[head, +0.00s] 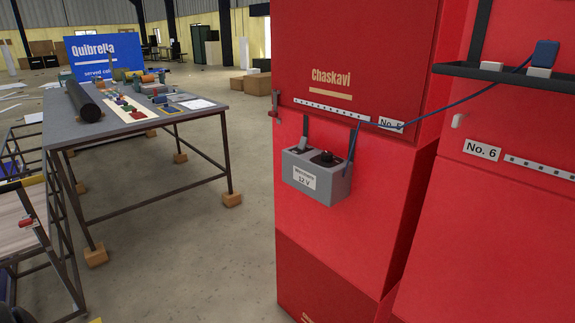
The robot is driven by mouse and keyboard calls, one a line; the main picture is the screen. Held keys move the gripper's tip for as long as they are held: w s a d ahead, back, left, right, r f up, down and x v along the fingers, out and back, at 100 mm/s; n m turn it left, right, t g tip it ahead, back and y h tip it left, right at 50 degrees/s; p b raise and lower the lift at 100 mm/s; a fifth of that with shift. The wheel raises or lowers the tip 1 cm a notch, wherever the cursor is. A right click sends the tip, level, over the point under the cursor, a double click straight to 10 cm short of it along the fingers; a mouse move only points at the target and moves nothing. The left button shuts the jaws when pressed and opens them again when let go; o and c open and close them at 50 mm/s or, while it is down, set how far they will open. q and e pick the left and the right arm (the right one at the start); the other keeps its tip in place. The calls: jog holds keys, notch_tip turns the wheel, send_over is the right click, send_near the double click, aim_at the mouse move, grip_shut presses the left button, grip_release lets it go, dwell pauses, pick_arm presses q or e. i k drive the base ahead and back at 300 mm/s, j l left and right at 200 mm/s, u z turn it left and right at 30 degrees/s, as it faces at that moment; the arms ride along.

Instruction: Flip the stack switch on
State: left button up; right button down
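A grey box (322,178) with a "12 V" label hangs by two straps on the front of the red cabinet marked No. 5 (350,120). On its top are a black round part (325,158) and a small light grey part (301,144). I cannot tell which of these, if either, is the stack switch, nor its position. A blue cable (440,112) runs from near the box up to a blue block (545,52) on a black shelf of the right cabinet. Neither of my grippers can be made out in the head view.
A second red cabinet, with a No. 6 label (482,149), stands at the right. A grey-topped table (190,118) with tools and parts stands at the left. A metal rack (40,260) is at the lower left. Concrete floor (190,260) is clear between table and cabinets.

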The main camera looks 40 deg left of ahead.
aim_at(303, 144)
jog(key=u, duration=0.95)
jog(key=i+u, duration=0.1)
jog(key=i, duration=0.4)
